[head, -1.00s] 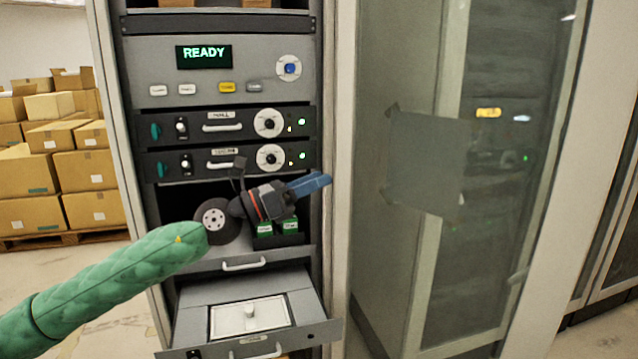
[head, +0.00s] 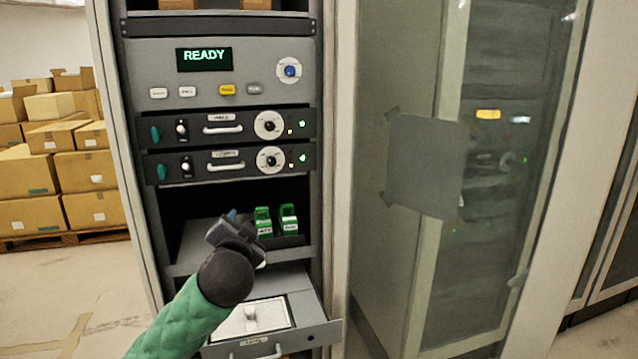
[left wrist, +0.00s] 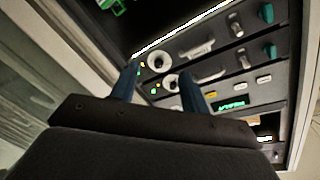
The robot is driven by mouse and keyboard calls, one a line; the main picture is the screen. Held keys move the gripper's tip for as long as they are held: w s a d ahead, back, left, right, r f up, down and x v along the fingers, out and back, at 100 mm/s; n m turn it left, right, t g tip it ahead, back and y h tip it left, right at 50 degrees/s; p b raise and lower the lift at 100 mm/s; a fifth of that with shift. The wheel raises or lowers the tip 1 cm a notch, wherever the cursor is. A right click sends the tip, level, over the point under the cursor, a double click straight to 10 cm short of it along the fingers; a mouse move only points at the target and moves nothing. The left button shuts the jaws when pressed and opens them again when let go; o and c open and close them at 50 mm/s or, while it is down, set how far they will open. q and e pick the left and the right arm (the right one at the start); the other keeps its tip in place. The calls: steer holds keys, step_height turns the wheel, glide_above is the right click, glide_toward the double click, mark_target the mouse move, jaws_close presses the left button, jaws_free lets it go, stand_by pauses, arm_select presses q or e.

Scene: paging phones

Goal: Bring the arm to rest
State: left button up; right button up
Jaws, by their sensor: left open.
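My left arm, in a green quilted sleeve, comes in from the bottom of the head view. Its gripper (head: 232,215) is in front of the rack's open shelf bay, to the left of two green devices, and looks foreshortened. In the left wrist view the two blue fingers (left wrist: 160,88) stand apart with nothing between them. Beyond them are the rack's dials and the lit display, seen tilted. The two green devices (head: 276,222) sit upright on the shelf. My right gripper is not in view.
The rack has a panel reading READY (head: 204,58) and two drawer units with dials (head: 229,157). A drawer (head: 318,333) with a white lidded box (head: 249,318) is pulled out below my arm. A glass door (head: 420,270) stands at right. Cardboard boxes (head: 50,165) are stacked at left.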

arm_select(q)
steer(key=s+d+f+n+g+h, duration=0.1)
steer(key=s+f+g, duration=0.2)
steer(key=s+f, duration=0.5)
steer(key=s+f+n+g+h, duration=0.1)
steer(key=s+f+g, duration=0.25)
steer(key=f, duration=0.75)
steer(key=s+d+f+n+g+h, duration=0.1)
steer(key=s+f+n+g, duration=0.15)
steer(key=s+f, duration=0.55)
steer(key=s+f+n+g+p, duration=0.1)
steer(key=s+f+g, duration=0.5)
steer(key=s+f, duration=1.3)
steer(key=s, duration=0.4)
steer(key=shift+d+f+h+p, duration=0.3)
steer(key=shift+f, duration=0.1)
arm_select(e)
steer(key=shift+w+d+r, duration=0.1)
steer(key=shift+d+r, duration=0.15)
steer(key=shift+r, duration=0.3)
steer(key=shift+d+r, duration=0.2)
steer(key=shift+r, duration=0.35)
arm_select(q)
steer(key=shift+s, duration=0.1)
steer(key=shift+c, duration=0.5)
